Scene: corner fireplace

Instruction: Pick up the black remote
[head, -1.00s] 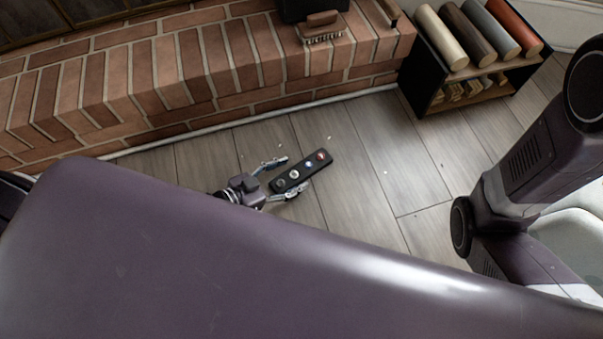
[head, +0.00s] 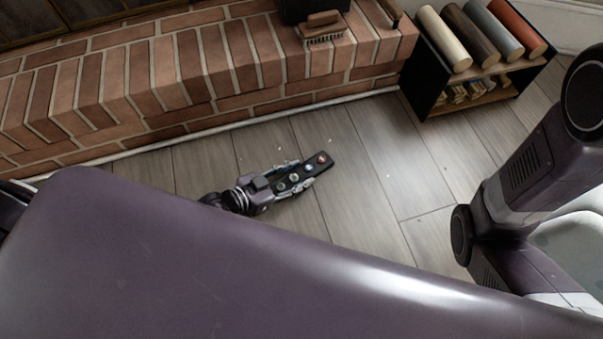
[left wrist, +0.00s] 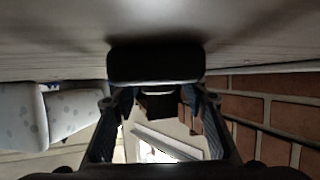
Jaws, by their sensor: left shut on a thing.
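The black remote (head: 319,162) has several round coloured buttons on its face. In the head view it is over the grey plank floor, in front of the brick hearth. My left gripper (head: 292,178) is shut on the remote, one finger along each long side. The far end of the remote sticks out past the fingertips. In the left wrist view the dark end of the remote (left wrist: 155,64) shows between the fingers. Whether it touches the floor cannot be told. My right gripper is not in view; only part of my right arm shows at the right.
The brick hearth (head: 190,70) runs along the back, with a wooden-handled brush (head: 323,28) on it. A black rack (head: 425,82) with several coloured rolls on top stands at the back right. The plank floor (head: 385,165) right of the remote is mostly clear.

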